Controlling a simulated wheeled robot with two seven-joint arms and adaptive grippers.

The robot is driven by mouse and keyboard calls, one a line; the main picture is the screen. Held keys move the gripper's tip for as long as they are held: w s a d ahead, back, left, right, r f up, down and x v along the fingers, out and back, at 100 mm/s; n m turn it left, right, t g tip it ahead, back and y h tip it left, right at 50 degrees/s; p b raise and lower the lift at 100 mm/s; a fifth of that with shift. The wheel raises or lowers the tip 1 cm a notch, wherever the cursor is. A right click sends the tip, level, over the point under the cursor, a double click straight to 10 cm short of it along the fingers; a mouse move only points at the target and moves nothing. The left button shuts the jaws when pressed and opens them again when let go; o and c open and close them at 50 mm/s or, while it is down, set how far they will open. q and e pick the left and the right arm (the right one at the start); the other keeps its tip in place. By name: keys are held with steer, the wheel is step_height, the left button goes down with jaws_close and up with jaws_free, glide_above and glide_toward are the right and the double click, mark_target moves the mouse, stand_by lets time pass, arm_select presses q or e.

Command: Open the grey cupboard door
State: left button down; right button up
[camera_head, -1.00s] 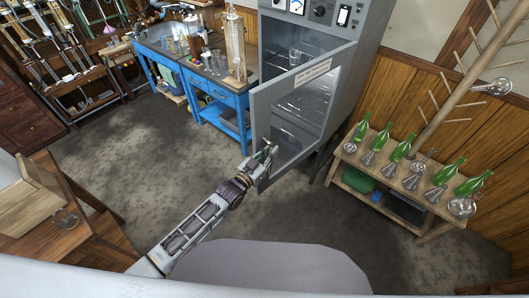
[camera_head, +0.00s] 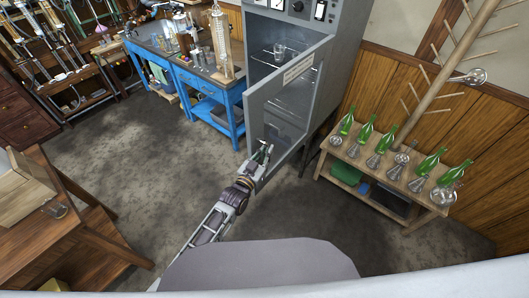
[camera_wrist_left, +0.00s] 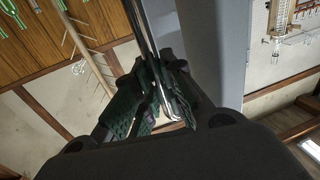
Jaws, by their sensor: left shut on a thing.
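The grey cupboard (camera_head: 335,75) stands at the back centre of the head view. Its grey door (camera_head: 254,112), with a window and a white label, is ajar and swung out toward me, so a rack and a glass beaker show inside. My left gripper (camera_head: 263,152) is at the door's lower part, near its free edge. In the left wrist view the green-padded fingers (camera_wrist_left: 158,100) close around a thin shiny edge or bar at the door; which part is hidden by the fingers. My right gripper is not in view.
A wooden bench (camera_head: 400,172) with green bottles and flasks stands right of the cupboard. A blue table (camera_head: 205,82) with glassware stands to the left. A wooden desk (camera_head: 70,225) is at the near left. The floor between is clear.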

arm_select(q)
steer(key=c, duration=1.5)
jaws_free()
steer(key=shift+a, duration=0.1)
steer(key=v, duration=1.2)
steer(key=shift+w+f, duration=0.1)
steer(key=shift+f, duration=0.05)
